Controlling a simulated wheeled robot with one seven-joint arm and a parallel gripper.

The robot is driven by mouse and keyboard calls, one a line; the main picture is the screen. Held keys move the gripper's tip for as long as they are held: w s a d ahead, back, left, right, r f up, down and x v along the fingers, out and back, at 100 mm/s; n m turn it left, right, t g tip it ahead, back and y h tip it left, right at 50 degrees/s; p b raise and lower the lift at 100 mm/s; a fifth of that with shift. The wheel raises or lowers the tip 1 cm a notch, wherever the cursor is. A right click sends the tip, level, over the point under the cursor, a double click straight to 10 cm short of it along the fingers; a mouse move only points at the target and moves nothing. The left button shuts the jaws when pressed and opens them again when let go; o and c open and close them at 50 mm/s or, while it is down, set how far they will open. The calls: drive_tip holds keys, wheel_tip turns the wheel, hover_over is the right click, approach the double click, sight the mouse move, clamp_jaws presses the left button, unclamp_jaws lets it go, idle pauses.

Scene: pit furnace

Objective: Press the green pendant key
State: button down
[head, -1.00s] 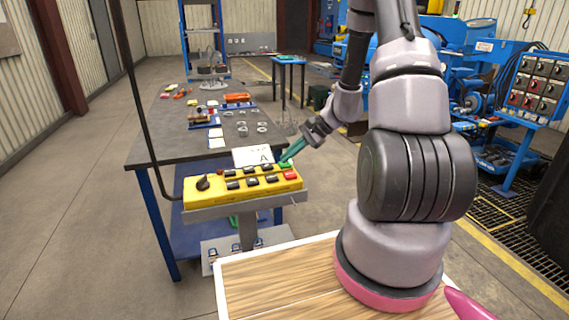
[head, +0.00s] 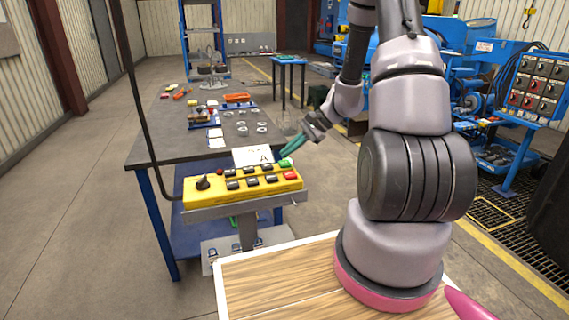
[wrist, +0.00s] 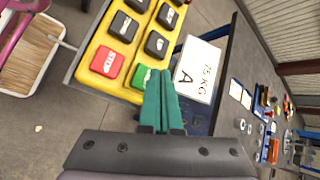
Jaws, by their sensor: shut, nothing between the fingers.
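The green key (head: 286,162) sits at the far right corner of the yellow pendant box (head: 232,196). In the wrist view the green key (wrist: 139,77) lies beside the red STOP key (wrist: 107,62), partly covered by my fingers. My gripper (head: 283,156) has teal fingers, closed together and empty, pointing down at that corner. In the wrist view the fingertips of my gripper (wrist: 160,72) overlap the edge of the green key on the white card's side. They look just above the key; I cannot tell contact for sure.
A white card marked "75 KG A" (wrist: 200,70) stands right behind the pendant. Several black keys and a black knob (head: 202,182) share the panel. A dark workbench (head: 180,140) with small parts lies behind. A black cable hangs at the left.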

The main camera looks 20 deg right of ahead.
sight(288, 162)
drive_tip(key=shift+r, duration=2.5)
